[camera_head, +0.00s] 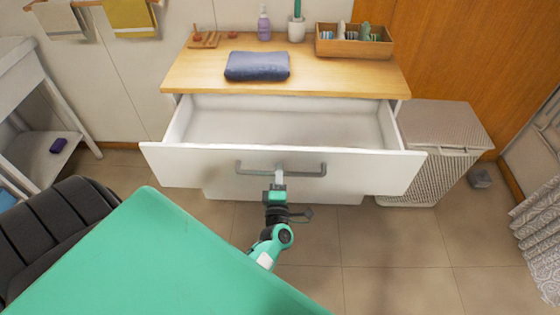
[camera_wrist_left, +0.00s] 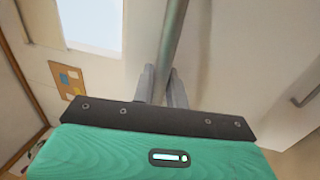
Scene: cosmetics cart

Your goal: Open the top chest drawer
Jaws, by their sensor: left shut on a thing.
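The top chest drawer (camera_head: 190,163) is pulled well out from the white chest, and its pale interior looks empty. A grey bar handle (camera_head: 310,170) runs across the middle of its front. My left gripper (camera_head: 279,178) is shut on the middle of this handle. In the left wrist view, the two fingers of the left gripper (camera_wrist_left: 161,82) close around the handle bar (camera_wrist_left: 174,36). My right gripper is not in view.
The wooden chest top (camera_head: 200,80) carries a folded blue towel (camera_head: 257,66), a purple bottle (camera_head: 264,24) and a wooden organizer box (camera_head: 353,42). A woven hamper (camera_head: 440,130) stands right of the chest. A white shelf (camera_head: 35,150) stands at left.

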